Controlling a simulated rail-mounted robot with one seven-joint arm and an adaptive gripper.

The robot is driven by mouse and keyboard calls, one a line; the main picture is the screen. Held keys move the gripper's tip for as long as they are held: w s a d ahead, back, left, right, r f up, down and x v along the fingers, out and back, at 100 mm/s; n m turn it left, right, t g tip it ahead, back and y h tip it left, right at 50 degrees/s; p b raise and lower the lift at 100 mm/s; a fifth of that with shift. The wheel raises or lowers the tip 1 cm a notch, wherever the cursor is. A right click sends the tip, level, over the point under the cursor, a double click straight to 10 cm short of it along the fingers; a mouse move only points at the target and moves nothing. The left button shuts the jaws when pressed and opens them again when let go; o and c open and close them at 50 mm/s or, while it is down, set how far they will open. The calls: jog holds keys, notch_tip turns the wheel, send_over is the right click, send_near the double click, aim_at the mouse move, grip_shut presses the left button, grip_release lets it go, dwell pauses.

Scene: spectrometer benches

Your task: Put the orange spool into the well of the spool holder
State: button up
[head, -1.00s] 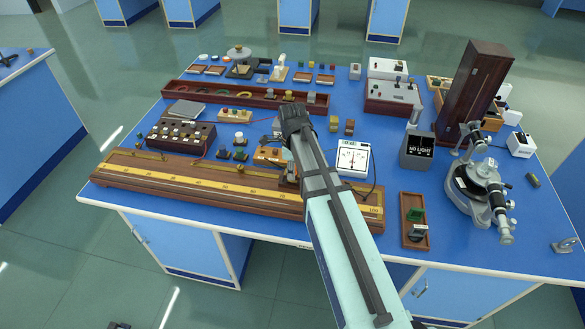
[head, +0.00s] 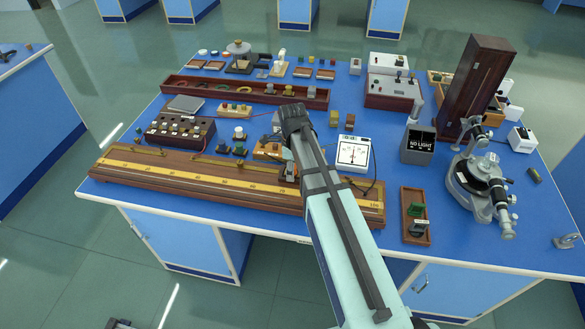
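My gripper (head: 293,112) is dark and reaches over the middle of the blue bench, seen from behind along my arm. Its fingertips are hidden, so I cannot tell whether it is open or holds anything. I cannot pick out the orange spool for certain: the small objects are tiny here, and my gripper and arm hide part of the bench. I cannot identify the spool holder surely either. An orange-brown wooden block (head: 266,151) sits just left of my arm. Small olive (head: 334,118) and brown (head: 350,122) pieces stand just right of my gripper.
A long wooden tray (head: 215,93) lies behind my gripper. A long scaled board (head: 150,180) runs along the front edge. A white meter (head: 353,154), a NO LIGHT box (head: 418,145), a small wooden tray (head: 414,241) and a spectrometer (head: 480,185) stand to the right.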

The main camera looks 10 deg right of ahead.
notch_tip(320, 180, up, 12)
dwell(0.8)
jog(key=shift+a, duration=0.1)
